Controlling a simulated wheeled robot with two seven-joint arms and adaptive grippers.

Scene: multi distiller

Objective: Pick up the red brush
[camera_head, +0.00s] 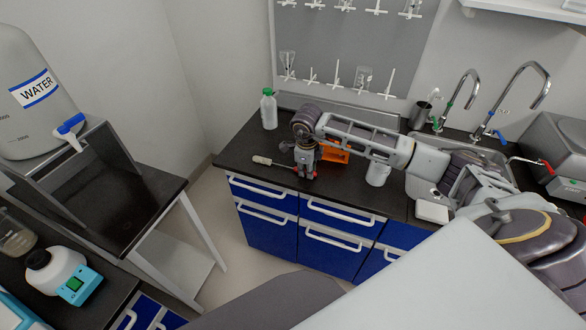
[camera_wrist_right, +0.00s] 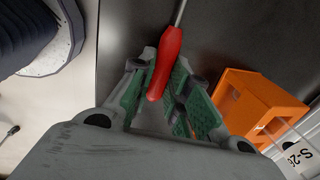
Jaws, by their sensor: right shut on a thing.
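The red brush shows its red handle (camera_wrist_right: 166,62) and a thin metal shaft in the right wrist view. In the head view its pale bristle end (camera_head: 262,160) points left over the black counter, and the handle is mostly hidden by the gripper. My right gripper (camera_head: 305,171) points down at the counter near its front edge. In the wrist view its green-padded fingers (camera_wrist_right: 160,75) are shut on the red handle. I cannot tell whether the brush touches the counter. My left gripper is not in view.
An orange rack (camera_head: 334,153) stands close beside the right gripper. A green-capped bottle (camera_head: 269,110) stands at the counter's back left. A white beaker (camera_head: 377,174) and a sink lie to the right. Pegs hang on the back board. A water tank (camera_head: 35,95) stands at the left.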

